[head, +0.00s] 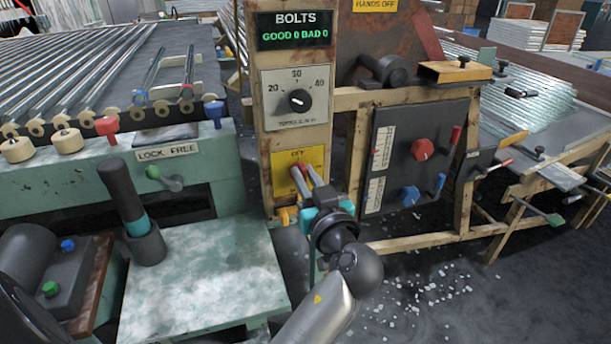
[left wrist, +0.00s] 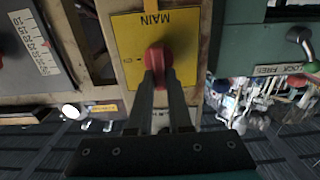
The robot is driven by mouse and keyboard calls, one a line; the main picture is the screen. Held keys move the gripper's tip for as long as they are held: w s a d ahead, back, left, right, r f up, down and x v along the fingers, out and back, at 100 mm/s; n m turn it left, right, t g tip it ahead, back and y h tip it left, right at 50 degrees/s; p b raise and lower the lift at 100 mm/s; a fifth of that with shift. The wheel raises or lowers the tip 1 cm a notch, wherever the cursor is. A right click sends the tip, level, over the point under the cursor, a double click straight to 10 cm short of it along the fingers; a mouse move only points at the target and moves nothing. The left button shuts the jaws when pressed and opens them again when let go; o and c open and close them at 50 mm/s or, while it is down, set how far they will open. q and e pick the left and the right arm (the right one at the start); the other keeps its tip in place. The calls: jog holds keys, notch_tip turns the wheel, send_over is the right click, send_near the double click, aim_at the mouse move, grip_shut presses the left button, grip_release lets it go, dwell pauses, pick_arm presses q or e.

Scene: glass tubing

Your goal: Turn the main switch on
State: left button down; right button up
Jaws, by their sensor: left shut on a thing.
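The main switch is a red handle (head: 296,170) on a yellow plate (head: 314,156) low on the beige post; OFF is printed at the plate's top. In the left wrist view the red handle (left wrist: 158,55) stands out from the yellow plate (left wrist: 125,35), where MAIN reads upside down. My left gripper (head: 305,180) is at the plate, with its fingers on either side of the handle, shut on it. The fingers (left wrist: 158,78) hide part of the handle, and I cannot tell its exact angle. My right gripper is not in view.
Above the switch are a dial (head: 298,100) and a BOLTS display (head: 293,31). A dark panel with a red knob (head: 422,149) and a blue knob (head: 410,196) stands to the right. A green bench with a dark upright lever (head: 120,190) is at left. Glass bits litter the floor.

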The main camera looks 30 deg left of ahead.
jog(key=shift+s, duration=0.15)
